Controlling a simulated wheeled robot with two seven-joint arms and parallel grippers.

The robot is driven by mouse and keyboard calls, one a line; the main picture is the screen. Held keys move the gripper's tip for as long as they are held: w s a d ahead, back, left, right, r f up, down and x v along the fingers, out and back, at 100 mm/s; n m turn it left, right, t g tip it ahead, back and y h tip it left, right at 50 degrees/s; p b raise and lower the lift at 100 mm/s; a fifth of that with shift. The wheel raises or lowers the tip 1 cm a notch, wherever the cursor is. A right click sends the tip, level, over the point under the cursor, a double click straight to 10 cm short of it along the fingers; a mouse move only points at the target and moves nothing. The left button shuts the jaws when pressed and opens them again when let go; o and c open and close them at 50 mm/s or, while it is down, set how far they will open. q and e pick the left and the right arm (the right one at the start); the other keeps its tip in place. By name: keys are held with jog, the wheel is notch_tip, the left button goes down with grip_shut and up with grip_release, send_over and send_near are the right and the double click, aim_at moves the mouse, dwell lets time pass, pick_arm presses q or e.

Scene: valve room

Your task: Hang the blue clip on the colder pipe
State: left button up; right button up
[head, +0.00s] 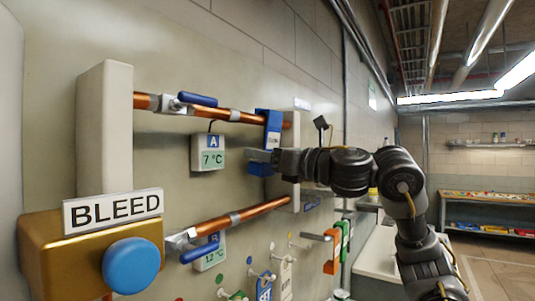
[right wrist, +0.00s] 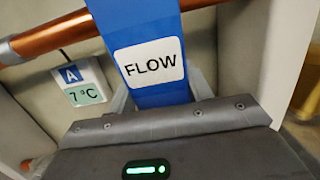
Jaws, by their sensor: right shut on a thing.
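The blue clip (head: 271,121), labelled FLOW, also fills the middle of the right wrist view (right wrist: 150,22). My right gripper (head: 262,157) is shut on its lower part. The clip's upper part overlaps the right end of the upper copper pipe (head: 238,116); I cannot tell whether it hooks over it. Display A (head: 211,153) under that pipe reads 7 °C and also shows in the right wrist view (right wrist: 83,88). Display B (head: 211,255), beside the lower copper pipe (head: 245,214), appears to read 12 °C. My left gripper is not in view.
Each pipe has a blue-handled valve, upper (head: 197,99) and lower (head: 200,250). A brass BLEED box (head: 45,262) with a blue button (head: 132,265) stands front left. Coloured tags (head: 264,287) hang low on the wall. A shelf bench (head: 490,212) stands at back right.

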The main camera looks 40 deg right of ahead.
jog(key=shift+f, duration=0.25)
jog(key=o, duration=1.1)
jog(key=shift+s+d+f, duration=0.1)
jog(key=shift+s, duration=0.15)
jog(key=shift+b+v, duration=2.3)
jog(key=shift+v, duration=2.8)
